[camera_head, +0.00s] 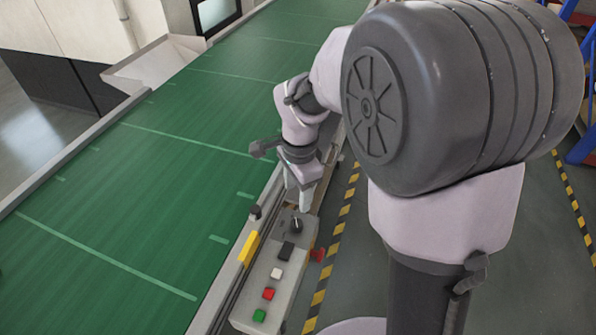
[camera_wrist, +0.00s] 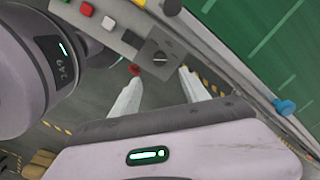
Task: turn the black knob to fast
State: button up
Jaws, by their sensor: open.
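The black knob (camera_head: 296,226) is at the far end of a grey control box (camera_head: 284,288) beside the conveyor. In the wrist view the knob (camera_wrist: 160,60) sits on a darker plate, with a light line across it. I cannot read any speed marks. My gripper (camera_head: 297,203) is just above that end of the box, pointing down. In the wrist view its two pale fingers (camera_wrist: 161,77) are spread apart and empty, with the knob seen between and beyond their tips. They look clear of the knob.
A black switch (camera_head: 286,251), white button (camera_head: 276,273), red button (camera_head: 268,294) and green button (camera_head: 259,315) line the box. A red part (camera_head: 318,254) sticks out at its side. A yellow block (camera_head: 249,248) lies along the green conveyor (camera_head: 130,210). Floor is open to the right.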

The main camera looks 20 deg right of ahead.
notch_tip(320, 180, up, 4)
jog(key=shift+s+r+p, duration=0.1)
jog(key=shift+s+p, duration=0.05)
jog(key=shift+p, duration=0.3)
jog(key=s+a+r+n+t+y+b, duration=0.1)
jog(key=s+r+n+t, duration=0.1)
jog(key=s+n, duration=0.3)
jog(key=s+a+r+n+t+b, duration=0.2)
jog(key=s+n, duration=0.4)
jog(key=s, duration=0.7)
notch_tip(320, 180, up, 2)
jog(key=shift+a+r+t+y+b, duration=0.3)
jog(key=shift+t+y, duration=0.1)
jog(key=shift+t, duration=0.2)
